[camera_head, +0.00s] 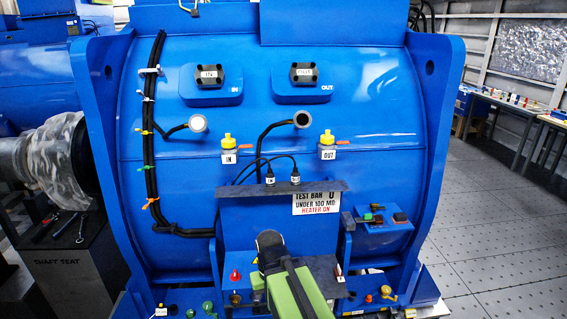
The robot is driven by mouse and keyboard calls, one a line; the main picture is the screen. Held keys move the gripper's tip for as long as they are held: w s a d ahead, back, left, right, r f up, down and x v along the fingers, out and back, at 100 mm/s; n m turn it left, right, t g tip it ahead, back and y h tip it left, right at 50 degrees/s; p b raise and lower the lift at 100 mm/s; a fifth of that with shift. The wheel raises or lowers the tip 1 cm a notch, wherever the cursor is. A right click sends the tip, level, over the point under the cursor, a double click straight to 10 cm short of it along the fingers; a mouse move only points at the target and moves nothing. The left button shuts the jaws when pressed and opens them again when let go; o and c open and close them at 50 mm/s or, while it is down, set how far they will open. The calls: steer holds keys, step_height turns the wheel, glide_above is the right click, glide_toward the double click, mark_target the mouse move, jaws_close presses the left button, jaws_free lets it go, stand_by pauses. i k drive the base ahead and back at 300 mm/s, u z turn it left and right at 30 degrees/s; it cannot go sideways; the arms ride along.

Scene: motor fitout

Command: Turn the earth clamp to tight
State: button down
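My gripper (270,242) is a dark end on my green arm, in front of the lower middle of the blue motor (270,130). Its fingers are seen from behind and their gap does not show. I cannot tell for sure which part is the earth clamp. A brass-yellow fitting (387,292) sits low on the right of the motor's base, apart from my gripper. Green fittings (208,307) sit low on the left. My arm and gripper hide part of the small blue shelf below the sign.
A sign (316,203) reads "TEST BAR", "UNDER 100 MΩ", "HEATER ON". A small box with coloured buttons (375,217) is at right. The tiled floor (490,225) is clear at right; benches (500,104) stand behind.

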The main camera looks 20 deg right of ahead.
mark_target(374, 207)
steer(key=z, duration=0.35)
steer(key=k, duration=0.1)
steer(key=u, duration=2.95)
steer(key=k, duration=0.95)
steer(key=z, duration=1.9)
steer(key=i, duration=0.55)
steer(key=u, duration=0.1)
